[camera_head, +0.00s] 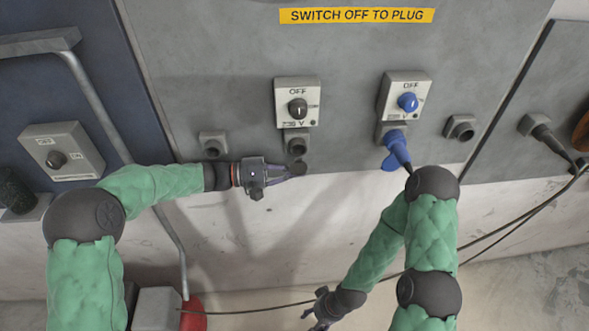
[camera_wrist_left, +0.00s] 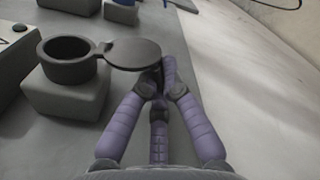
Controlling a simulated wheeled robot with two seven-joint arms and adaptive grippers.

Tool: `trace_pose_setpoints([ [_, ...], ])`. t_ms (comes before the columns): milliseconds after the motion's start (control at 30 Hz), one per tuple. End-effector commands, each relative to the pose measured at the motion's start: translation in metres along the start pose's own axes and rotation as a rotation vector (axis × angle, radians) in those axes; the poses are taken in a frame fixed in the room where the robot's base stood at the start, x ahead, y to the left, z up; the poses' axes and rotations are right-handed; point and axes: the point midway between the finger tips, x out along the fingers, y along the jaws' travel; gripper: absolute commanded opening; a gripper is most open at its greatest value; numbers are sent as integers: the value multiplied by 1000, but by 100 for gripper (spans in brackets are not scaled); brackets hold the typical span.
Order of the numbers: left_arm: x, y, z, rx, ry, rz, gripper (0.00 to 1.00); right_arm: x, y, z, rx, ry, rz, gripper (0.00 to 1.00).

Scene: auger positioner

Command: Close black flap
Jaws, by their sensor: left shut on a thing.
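The black socket (camera_head: 297,146) sits below the middle dark-knobbed switch. Its round black flap (camera_wrist_left: 133,54) hangs open on a hinge, swung out from the socket mouth (camera_wrist_left: 68,62) in the left wrist view. My left gripper (camera_head: 301,170) is just below the socket, with its fingers shut on the flap's free edge. In the left wrist view the fingertips (camera_wrist_left: 161,80) meet at that edge and partly hide the grip. My right gripper (camera_head: 321,308) is low in the head view, away from the panel. Its finger opening is unclear.
A blue plug (camera_head: 396,147) is in the socket under the blue-knobbed switch (camera_head: 406,101). Other sockets stand at left (camera_head: 213,145) and right (camera_head: 460,128). Black cables (camera_head: 510,215) run at right.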

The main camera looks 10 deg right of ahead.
Motion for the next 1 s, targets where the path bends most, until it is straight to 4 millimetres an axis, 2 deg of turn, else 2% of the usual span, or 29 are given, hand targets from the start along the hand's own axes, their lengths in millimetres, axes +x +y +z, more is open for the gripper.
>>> trace_pose_setpoints([
  [167,0,-1,4,-61,1,-1,0,-16,-6,1,0,0,0,56],
  [700,0,-14,18,-413,2,-1,0,-87,-31,3,0,0,0,56],
  [1000,0,-20,23,-556,2,-1,0,-110,-39,4,0,0,0,56],
])
